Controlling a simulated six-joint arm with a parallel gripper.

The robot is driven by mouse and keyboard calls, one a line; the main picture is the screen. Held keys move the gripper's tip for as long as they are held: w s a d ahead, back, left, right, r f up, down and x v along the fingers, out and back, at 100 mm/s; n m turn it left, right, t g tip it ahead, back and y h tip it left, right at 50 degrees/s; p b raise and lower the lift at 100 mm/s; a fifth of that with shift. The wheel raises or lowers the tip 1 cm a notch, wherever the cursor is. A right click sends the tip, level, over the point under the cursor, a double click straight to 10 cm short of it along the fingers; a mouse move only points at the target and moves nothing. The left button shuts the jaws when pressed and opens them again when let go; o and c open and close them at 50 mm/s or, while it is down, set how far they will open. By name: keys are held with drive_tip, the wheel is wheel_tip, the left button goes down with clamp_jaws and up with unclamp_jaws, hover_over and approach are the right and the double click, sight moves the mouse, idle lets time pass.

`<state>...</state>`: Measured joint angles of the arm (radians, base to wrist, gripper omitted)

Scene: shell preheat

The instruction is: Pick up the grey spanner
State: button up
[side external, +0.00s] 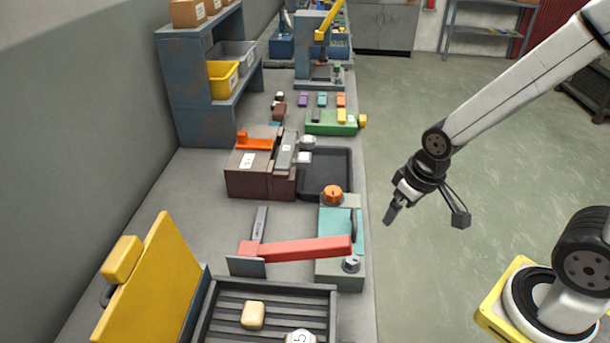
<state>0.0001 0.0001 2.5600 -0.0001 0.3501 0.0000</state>
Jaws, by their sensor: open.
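A long flat grey tool (260,223), which looks like the grey spanner, lies on the grey bench just behind the red bar (295,249). Its near end meets the red bar in the picture, and I cannot tell whether they touch. My gripper (391,215) is open and empty, pointing down to the right of the bench's edge, with floor behind it in the picture. It is apart from the spanner, with the teal-topped unit (326,262) between them in the picture.
A slatted dark tray (220,325) at the front holds a cream block (253,315) and a white numbered piece (300,337). A yellow lid (152,285) stands open beside it. A brown box (246,184) and a black tray (338,165) lie beyond. Bench left of the spanner is clear.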

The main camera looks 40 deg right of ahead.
drive_tip(key=shift+c, duration=1.4)
drive_tip(key=m+g, duration=0.3)
drive_tip(key=m, duration=0.5)
hover_over(259, 227)
drive_tip(key=f, duration=1.2)
drive_tip(key=shift+s+d+f, duration=0.1)
drive_tip(key=shift+s+d, duration=0.1)
drive_tip(key=shift+s, duration=0.05)
drive_tip(key=shift+w+a+f, duration=0.2)
drive_tip(key=shift+a+f, duration=0.05)
drive_tip(key=shift+f, duration=0.05)
drive_tip(key=shift+w+f, duration=0.1)
drive_tip(key=shift+f, duration=3.8)
